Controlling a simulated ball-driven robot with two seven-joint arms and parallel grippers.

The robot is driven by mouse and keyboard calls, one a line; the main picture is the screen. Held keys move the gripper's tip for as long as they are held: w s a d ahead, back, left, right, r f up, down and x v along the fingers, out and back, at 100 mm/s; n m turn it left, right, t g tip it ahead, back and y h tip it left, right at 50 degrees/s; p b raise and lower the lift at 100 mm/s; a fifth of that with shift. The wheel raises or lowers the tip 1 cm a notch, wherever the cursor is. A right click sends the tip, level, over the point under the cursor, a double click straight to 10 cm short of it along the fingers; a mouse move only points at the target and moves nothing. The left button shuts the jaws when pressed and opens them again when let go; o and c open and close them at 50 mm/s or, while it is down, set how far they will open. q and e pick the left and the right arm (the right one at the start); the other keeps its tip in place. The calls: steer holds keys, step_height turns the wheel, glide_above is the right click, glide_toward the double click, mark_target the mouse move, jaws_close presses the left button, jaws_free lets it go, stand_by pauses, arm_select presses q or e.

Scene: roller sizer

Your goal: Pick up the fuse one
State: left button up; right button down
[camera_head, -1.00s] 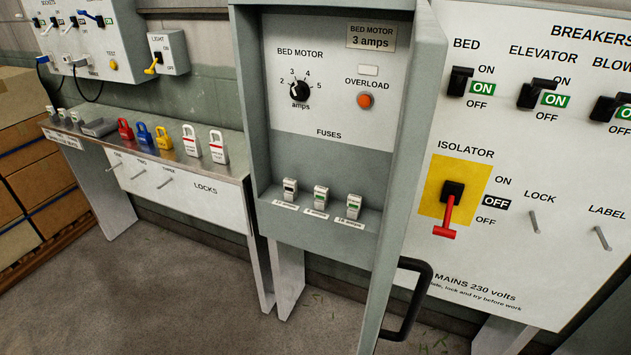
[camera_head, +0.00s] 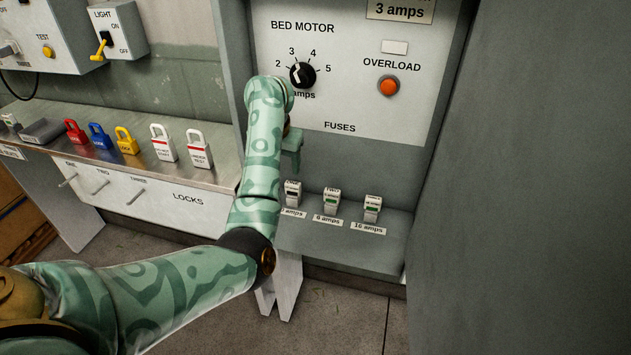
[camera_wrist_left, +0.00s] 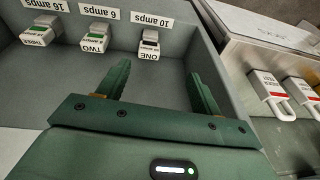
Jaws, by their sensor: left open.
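Fuse one (camera_head: 292,192) is a small white block with a dark window. It stands at the left end of the fuse shelf in the grey cabinet. In the left wrist view fuse one (camera_wrist_left: 149,44) stands by its 10 amps label, just beyond and between the tips of my left gripper (camera_wrist_left: 158,72). The jaws are open and empty, apart from the fuse. In the head view my left gripper (camera_head: 291,158) hangs just above fuse one, partly hidden by my arm. My right gripper is not in view.
Fuse two (camera_head: 331,200) and fuse three (camera_head: 372,208), with green windows, stand to the right on the shelf. The bed motor dial (camera_head: 302,75) is behind my wrist. Padlocks (camera_head: 127,140) line the bench at left. A grey door (camera_head: 530,190) stands at right.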

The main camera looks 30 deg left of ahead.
mark_target(293, 183)
arm_select(q)
steer(key=shift+h, duration=0.4)
steer(key=b+x, duration=0.1)
steer(key=x, duration=0.2)
steer(key=w+b+x, duration=0.1)
steer(key=b+x, duration=0.1)
steer(key=x, duration=0.1)
steer(key=d+b+x, duration=0.1)
steer(key=b+x, duration=0.1)
steer(key=x, duration=0.2)
steer(key=shift+w, duration=0.4)
steer(key=f, duration=0.1)
steer(key=w+f+b, duration=0.1)
steer(key=w+a+f+b, duration=0.1)
steer(key=f, duration=0.1)
steer(key=shift+f, duration=0.1)
steer(key=shift+w+f+b, duration=0.1)
steer(key=shift+f+b, duration=0.2)
steer(key=shift+r+t, duration=0.1)
steer(key=shift+t, duration=0.2)
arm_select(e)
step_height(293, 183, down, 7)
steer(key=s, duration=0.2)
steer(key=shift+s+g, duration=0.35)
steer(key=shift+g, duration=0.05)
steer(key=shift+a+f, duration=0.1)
arm_select(q)
steer(key=c, duration=1)
